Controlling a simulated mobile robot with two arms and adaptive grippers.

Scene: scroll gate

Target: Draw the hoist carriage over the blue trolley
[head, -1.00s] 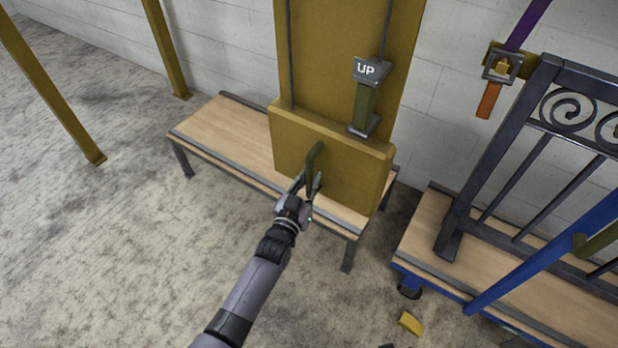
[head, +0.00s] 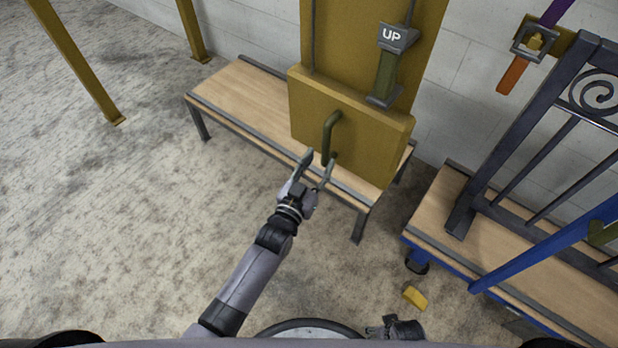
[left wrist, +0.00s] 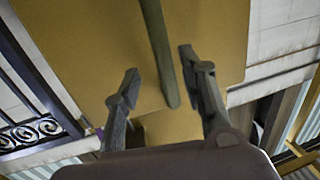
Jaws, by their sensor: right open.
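A mustard-yellow box with a green bar handle (head: 331,135), apparently the hoist carriage (head: 365,145), hangs in front of a yellow post above a wooden bench. My left gripper (head: 320,166) is open just below the handle, fingers apart. In the left wrist view the handle (left wrist: 160,60) runs between the open fingers (left wrist: 155,90), with a gap on both sides. The blue trolley (head: 450,265), with a wooden deck, stands to the right, partly cut off. My right gripper (head: 390,328) shows at the bottom edge; its fingers are hard to make out.
A dark scroll gate (head: 515,125) stands on the trolley, with a blue bar across it. An UP-marked lever (head: 388,70) hangs on the post. A buckled strap (head: 533,40) is on the wall. A yellow block (head: 415,297) lies on the floor. The bench (head: 245,110) has bare deck left.

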